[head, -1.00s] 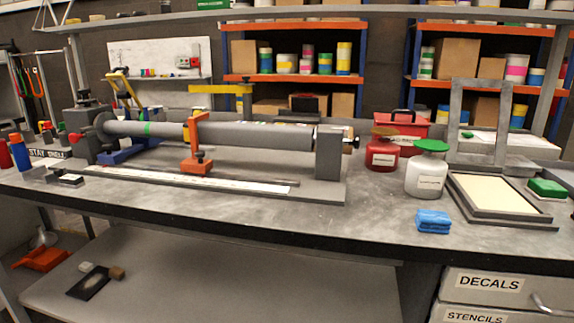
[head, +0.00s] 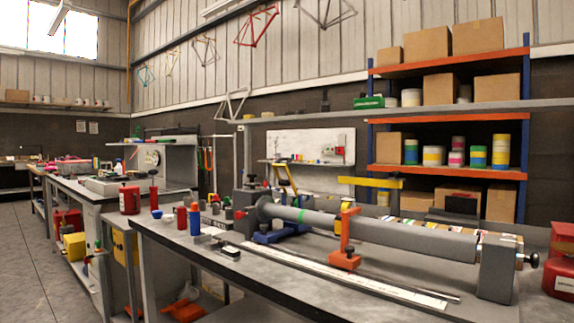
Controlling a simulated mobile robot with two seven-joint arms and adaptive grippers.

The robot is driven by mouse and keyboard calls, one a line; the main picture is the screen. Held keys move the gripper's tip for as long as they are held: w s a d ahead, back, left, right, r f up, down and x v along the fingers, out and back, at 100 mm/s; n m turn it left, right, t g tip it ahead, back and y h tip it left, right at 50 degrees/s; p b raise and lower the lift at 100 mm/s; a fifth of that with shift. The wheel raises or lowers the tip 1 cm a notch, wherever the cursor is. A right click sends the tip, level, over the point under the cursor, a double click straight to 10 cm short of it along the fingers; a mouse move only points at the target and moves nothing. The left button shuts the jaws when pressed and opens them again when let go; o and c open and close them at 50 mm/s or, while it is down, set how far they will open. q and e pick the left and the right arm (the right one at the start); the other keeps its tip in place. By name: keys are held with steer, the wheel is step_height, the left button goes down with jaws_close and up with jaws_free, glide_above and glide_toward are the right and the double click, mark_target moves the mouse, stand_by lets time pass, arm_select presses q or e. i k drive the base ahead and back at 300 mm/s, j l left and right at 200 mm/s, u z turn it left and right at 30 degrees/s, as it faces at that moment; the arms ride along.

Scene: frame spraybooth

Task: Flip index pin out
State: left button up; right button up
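A long grey tube (head: 400,234) with a green band lies level in a bench fixture. A dark headstock (head: 246,205) holds its left end and a grey end block (head: 495,270) stands at its right end. A black knob (head: 532,260) sticks out to the right of the end block. Another dark knob (head: 251,179) tops the headstock. I cannot tell which small part is the index pin, nor whether it is in or out. An orange bracket (head: 346,258) stands at the tube with a yellow bar (head: 370,183) behind it. Neither gripper is in view.
The fixture stands on a grey workbench (head: 300,296). A red container (head: 562,265) is at the right edge. Red and blue bottles (head: 195,219) stand at the bench's left end. A floor aisle (head: 35,265) is open at the far left.

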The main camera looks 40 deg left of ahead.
mark_target(239, 215)
steer(key=u, duration=1.45)
steer(key=j, duration=0.1)
